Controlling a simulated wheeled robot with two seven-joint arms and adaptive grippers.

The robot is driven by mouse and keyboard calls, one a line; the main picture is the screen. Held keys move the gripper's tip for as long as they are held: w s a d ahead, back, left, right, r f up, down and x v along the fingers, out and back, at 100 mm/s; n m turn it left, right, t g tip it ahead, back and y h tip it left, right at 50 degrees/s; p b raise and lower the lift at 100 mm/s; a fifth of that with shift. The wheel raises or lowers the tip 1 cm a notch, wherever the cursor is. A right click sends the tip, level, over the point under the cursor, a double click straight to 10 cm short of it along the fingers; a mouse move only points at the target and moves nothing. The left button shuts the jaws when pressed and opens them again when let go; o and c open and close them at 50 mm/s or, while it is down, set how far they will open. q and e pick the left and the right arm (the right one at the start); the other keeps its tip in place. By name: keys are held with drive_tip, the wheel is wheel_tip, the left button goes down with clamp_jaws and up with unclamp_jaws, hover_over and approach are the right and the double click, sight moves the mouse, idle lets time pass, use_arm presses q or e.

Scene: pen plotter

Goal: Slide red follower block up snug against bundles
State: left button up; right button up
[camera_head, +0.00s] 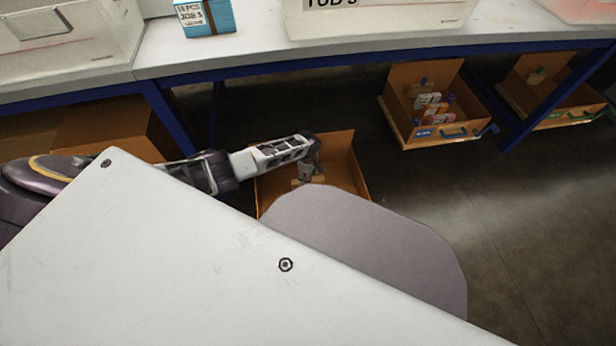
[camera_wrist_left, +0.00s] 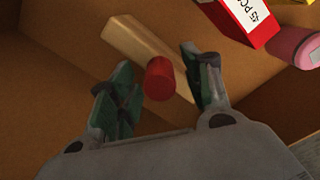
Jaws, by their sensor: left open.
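The follower block in the left wrist view is a pale wooden bar (camera_wrist_left: 137,42) with a red cylindrical knob (camera_wrist_left: 159,78) on it. It lies in a brown bin (camera_head: 347,165). My left gripper (camera_wrist_left: 160,88) is open, its two green-padded fingers on either side of the red knob. I cannot tell whether they touch it. The bundles include a red box with a white label (camera_wrist_left: 240,18) and a pink roll (camera_wrist_left: 293,46), beyond the bar at upper right. In the head view my left gripper (camera_head: 311,174) reaches down into the bin, and the block's details are too small there.
A grey-white workbench (camera_head: 240,50) with a blue frame runs behind the bin. Two more brown bins stand under it, one holding several bundles (camera_head: 432,104), the other (camera_head: 545,85) farther right. Dark open floor (camera_head: 490,200) lies to the right.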

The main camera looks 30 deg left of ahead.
use_arm(q)
clamp_jaws()
idle(0.4)
drive_tip(key=shift+d, duration=0.15)
use_arm(e)
drive_tip(key=shift+s, duration=0.1)
